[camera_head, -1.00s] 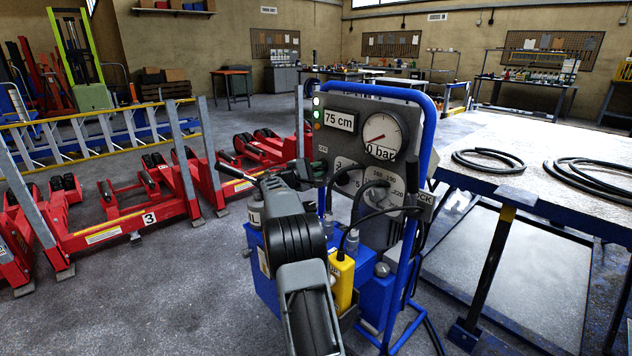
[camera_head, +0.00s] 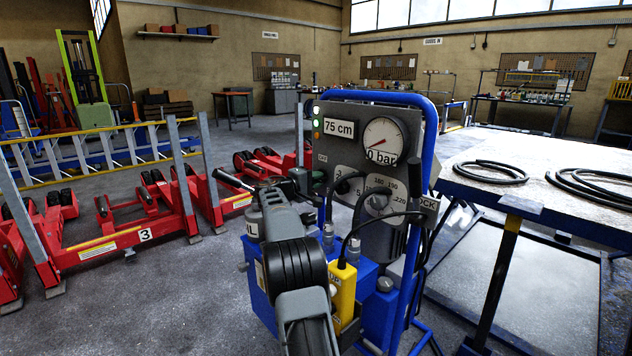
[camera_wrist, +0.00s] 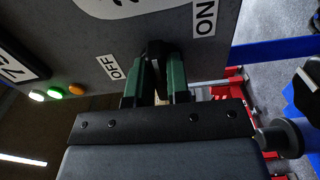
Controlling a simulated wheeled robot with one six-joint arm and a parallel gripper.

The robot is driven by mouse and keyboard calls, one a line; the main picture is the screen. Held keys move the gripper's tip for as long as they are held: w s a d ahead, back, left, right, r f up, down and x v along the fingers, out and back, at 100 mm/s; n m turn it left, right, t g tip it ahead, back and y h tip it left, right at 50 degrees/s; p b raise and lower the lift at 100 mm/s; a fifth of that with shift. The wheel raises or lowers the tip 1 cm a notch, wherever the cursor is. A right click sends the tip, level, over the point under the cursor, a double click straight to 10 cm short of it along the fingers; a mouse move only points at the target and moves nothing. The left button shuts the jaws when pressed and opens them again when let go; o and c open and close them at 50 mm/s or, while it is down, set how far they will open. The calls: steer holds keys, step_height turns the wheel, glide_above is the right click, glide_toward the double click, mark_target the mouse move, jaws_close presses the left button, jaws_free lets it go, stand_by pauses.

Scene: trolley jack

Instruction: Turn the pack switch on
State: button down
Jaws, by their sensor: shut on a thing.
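The grey control panel (camera_head: 345,150) stands in the blue frame (camera_head: 431,140), with a 75 cm display (camera_head: 339,129) and a gauge (camera_head: 384,139) marked 0 bar. My gripper (camera_head: 316,177) is at the panel's left edge, below the OFF label. In the wrist view the green fingers of my gripper (camera_wrist: 158,72) are shut on the black pack switch (camera_wrist: 154,48). The switch sits between the OFF label (camera_wrist: 112,68) and the ON label (camera_wrist: 205,16). The fingers hide much of the switch, so I cannot tell its exact setting.
A yellow pendant (camera_head: 343,290) with a black cable hangs below the panel. Red trolley jacks (camera_head: 120,248) stand at the left. A workbench (camera_head: 470,176) with coiled hoses is at the right. Green and orange lamps (camera_wrist: 56,93) show on the panel.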

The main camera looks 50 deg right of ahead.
steer(key=c, duration=1.1)
jaws_free()
steer(key=a, duration=0.4)
steer(key=a+p, duration=0.1)
steer(key=a, duration=0.4)
steer(key=w+a+p, duration=0.1)
steer(key=a, duration=0.3)
steer(key=shift+a, duration=0.4)
steer(key=s+a+r+t+y+p, duration=0.1)
steer(key=s+a+r+y+p, duration=0.5)
steer(key=a+p, duration=0.5)
steer(key=s+a+r+t+y+p, duration=0.2)
steer(key=s+a+r+y+p, duration=0.4)
steer(key=s+a+p, duration=0.4)
steer(key=s+a+r+n+t+y+p, duration=0.1)
steer(key=s+a+r+y+p, duration=0.5)
steer(key=a+p, duration=0.5)
steer(key=shift+s+a+r+t+p, duration=0.2)
steer(key=shift+s+r+p, duration=0.3)
steer(key=shift+s+p, duration=0.2)
steer(key=shift+s+a+r+t+p, duration=0.2)
steer(key=shift+s+r+p, duration=0.3)
steer(key=shift+s+p, duration=0.15)
